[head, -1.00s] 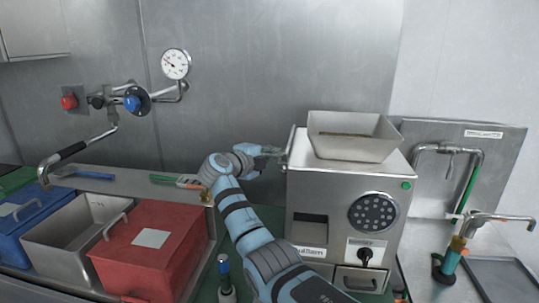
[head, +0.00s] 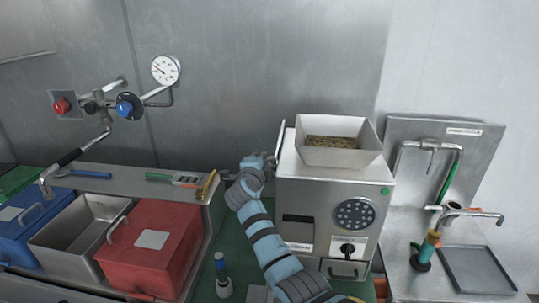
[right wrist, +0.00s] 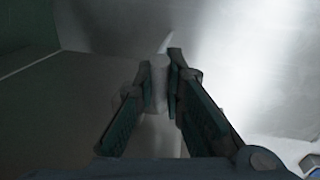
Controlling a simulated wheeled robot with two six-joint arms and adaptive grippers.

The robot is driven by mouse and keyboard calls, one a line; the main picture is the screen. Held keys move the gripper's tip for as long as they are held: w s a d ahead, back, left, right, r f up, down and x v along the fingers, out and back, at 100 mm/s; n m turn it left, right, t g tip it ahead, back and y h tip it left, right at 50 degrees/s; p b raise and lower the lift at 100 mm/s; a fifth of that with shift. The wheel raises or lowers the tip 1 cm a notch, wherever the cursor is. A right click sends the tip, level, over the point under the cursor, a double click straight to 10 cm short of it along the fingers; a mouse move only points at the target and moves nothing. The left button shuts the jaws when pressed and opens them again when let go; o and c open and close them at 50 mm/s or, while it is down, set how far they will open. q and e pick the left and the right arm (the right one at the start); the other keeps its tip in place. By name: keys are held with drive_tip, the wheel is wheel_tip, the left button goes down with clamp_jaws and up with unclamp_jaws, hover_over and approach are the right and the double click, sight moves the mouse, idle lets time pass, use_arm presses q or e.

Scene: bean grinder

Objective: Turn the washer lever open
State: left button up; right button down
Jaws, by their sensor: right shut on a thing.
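A slim upright metal lever (head: 280,138) stands at the left side of the grey grinder (head: 325,205). My right gripper (head: 268,160) is at this side of the grinder, partly hidden by its own arm. In the right wrist view, my right gripper (right wrist: 160,85) is shut on a pale grey rounded bar (right wrist: 159,88) between its fingertips. The bar looks like the lever's, but the dim picture leaves this unsure. The washer tap (head: 462,212) stands at the right by a metal panel, with no gripper near it. My left gripper is not in view.
The grinder's hopper (head: 340,142) holds brown grains. A red-lidded bin (head: 150,248), an open steel bin (head: 80,238) and a blue bin (head: 35,222) stand at the left. Wall valves and a gauge (head: 165,70) are behind.

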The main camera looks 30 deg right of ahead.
drive_tip(key=shift+f, duration=0.1)
drive_tip(key=c, duration=1.7)
unclamp_jaws()
drive_tip(key=shift+o, duration=0.2)
drive_tip(key=v, duration=1.2)
drive_tip(key=shift+a, duration=0.15)
